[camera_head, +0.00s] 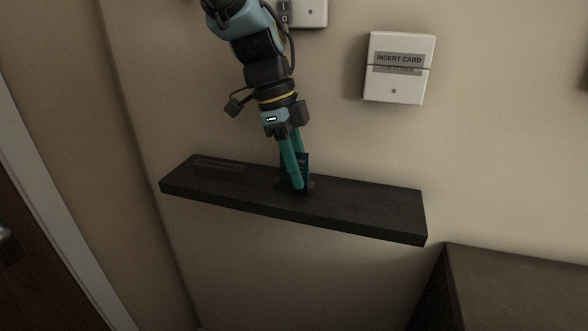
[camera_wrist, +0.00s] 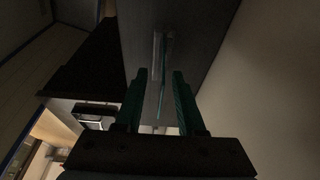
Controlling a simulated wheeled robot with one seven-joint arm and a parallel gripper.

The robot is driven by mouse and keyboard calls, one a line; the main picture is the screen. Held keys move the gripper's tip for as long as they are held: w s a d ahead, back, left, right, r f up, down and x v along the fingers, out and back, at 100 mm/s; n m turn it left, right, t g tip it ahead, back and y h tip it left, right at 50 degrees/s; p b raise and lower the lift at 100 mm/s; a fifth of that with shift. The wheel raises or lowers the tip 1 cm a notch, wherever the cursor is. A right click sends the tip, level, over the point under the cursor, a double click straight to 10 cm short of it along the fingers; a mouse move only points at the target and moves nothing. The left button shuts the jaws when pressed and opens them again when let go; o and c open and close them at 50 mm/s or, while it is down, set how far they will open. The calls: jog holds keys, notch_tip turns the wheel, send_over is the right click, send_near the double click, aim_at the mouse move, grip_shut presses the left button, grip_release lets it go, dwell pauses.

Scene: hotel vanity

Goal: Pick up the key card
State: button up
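The key card (camera_head: 304,160) is dark teal and stands upright in a small holder (camera_head: 311,186) on the dark wall shelf. In the wrist view the key card (camera_wrist: 163,82) shows edge-on as a thin strip between my two green fingers. My gripper (camera_head: 297,184) points down at the card, its fingers partly covering it in the head view. In the wrist view my gripper (camera_wrist: 160,74) is open, with a visible gap between each finger and the card. The holder (camera_wrist: 157,48) shows as a pale slot piece beyond the fingertips.
The dark shelf (camera_head: 375,208) has free room on both sides of the holder, with a flat slotted piece (camera_head: 218,164) at its left end. A white "INSERT CARD" box (camera_head: 394,91) is on the wall at upper right. A dark counter (camera_head: 515,285) is at lower right.

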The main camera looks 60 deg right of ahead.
grip_shut()
